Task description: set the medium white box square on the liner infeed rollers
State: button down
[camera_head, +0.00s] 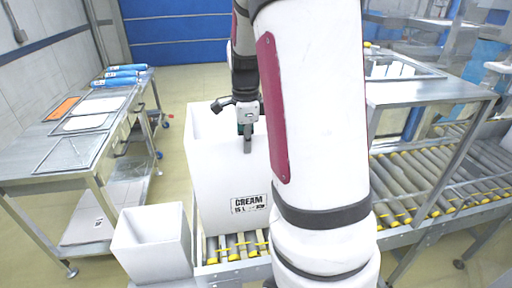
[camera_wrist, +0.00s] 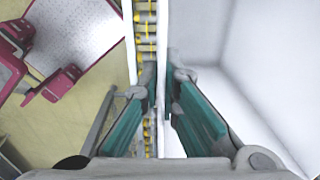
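A tall white box (camera_head: 226,185) with a "CREAM 15 L" label stands upright, its open top facing up. Its base is at the short rollers (camera_head: 237,246) in front; my arm hides its right side. My gripper (camera_head: 247,140) is at the box's top rim. In the wrist view, the fingers of my gripper (camera_wrist: 162,100) straddle a thin white box wall (camera_wrist: 162,40). A strip of rollers (camera_wrist: 146,32) shows between the left finger and the wall, so the fingers look open around it. The box's inside (camera_wrist: 255,75) is to the right. Contact at the tips is unclear.
A smaller white open box (camera_head: 152,243) stands at the front left, close to the tall box. A steel table (camera_head: 60,160) with trays and blue rolls is at the left. A roller conveyor (camera_head: 430,180) under a steel frame runs off to the right.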

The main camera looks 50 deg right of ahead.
jog(key=shift+w+d+f+p, duration=0.15)
jog(key=shift+d+f+p, duration=0.15)
jog(key=shift+d+f, duration=0.7)
jog(key=shift+w+d+f+p, duration=0.1)
jog(key=shift+d+f+p, duration=0.2)
jog(key=shift+d+f, duration=0.65)
jog(key=shift+f, duration=0.1)
jog(key=c, duration=1.8)
grip_release()
